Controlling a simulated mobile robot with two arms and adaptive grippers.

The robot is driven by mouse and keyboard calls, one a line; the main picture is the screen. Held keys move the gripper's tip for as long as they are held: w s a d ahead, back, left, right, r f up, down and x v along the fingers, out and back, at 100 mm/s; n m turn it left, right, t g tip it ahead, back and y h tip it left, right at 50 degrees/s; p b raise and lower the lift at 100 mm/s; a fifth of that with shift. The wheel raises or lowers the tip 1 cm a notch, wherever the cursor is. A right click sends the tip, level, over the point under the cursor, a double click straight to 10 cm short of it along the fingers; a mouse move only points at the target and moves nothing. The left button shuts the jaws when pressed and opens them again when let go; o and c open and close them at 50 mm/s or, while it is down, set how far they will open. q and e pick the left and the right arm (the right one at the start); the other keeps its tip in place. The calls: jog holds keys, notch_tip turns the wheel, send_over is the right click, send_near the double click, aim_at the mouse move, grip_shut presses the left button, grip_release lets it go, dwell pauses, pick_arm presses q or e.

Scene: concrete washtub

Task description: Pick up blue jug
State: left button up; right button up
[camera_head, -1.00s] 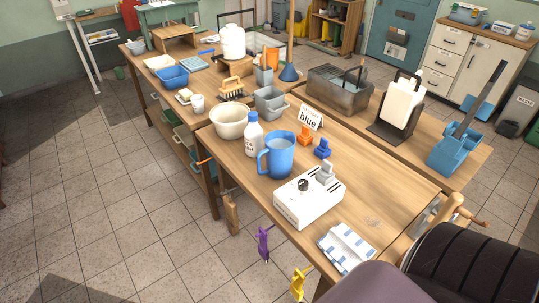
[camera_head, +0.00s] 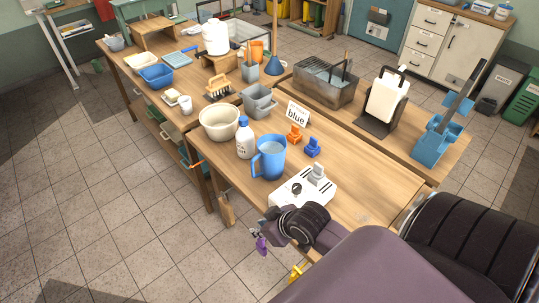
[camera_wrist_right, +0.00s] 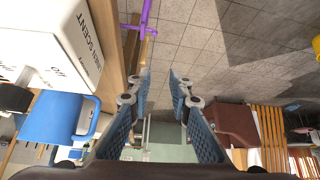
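The blue jug (camera_head: 268,161) stands upright on the wooden table, its handle toward the left of the head view. It shows at the left of the right wrist view (camera_wrist_right: 52,119), outside the space between the fingers. My right gripper (camera_head: 261,229) is at the table's near edge, in front of the white box and apart from the jug. In the right wrist view its two fingers (camera_wrist_right: 159,85) are spread with nothing between them. My left gripper is not in view.
A white bottle (camera_head: 244,139) and a cream bowl (camera_head: 219,122) stand left of the jug. The white box (camera_head: 308,190) with a black knob is in front of it. The table's right part is clear.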

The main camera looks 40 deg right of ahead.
aim_at(252, 167)
jog(key=w+d+r+m+t, duration=0.2)
jog(key=w+d+r+t, duration=0.25)
jog(key=w+d, duration=0.85)
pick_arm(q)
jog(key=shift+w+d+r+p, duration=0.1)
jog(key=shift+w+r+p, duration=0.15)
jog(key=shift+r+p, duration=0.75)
pick_arm(e)
jog(key=shift+a+x, duration=0.3)
jog(key=shift+x, duration=0.9)
jog(key=shift+a+x, duration=0.25)
jog(key=shift+x, duration=0.9)
jog(key=shift+a+x, duration=0.3)
jog(key=shift+x, duration=0.9)
jog(key=shift+r, duration=0.2)
jog(key=shift+c, duration=0.7)
grip_shut()
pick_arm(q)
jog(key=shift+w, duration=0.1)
pick_arm(e)
jog(key=shift+w+d+r+n, duration=0.1)
jog(key=shift+w+r+n, duration=0.05)
jog(key=shift+n, duration=0.15)
